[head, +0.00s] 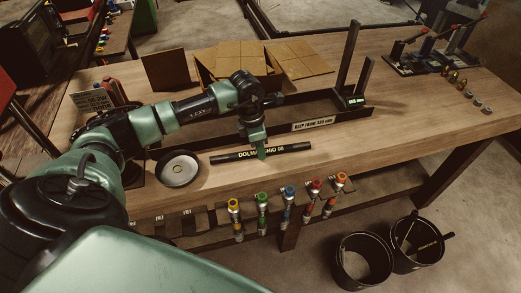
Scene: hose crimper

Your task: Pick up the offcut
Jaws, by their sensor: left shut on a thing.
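The offcut looks to be the black length of hose (290,148) with pale lettering, lying along the wooden bench near its front edge. The fingertips cover a small part of the hose. The hose is at or very close to the bench top; I cannot tell whether it is lifted. My right gripper is not in view.
A round metal dish (179,171) sits left of the hose. Behind is a long black tray (300,112) with a "keep from" label and upright posts. Colored-cap tools (262,199) hang below the front edge. Two black buckets (363,262) stand on the floor. The bench right of the hose is clear.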

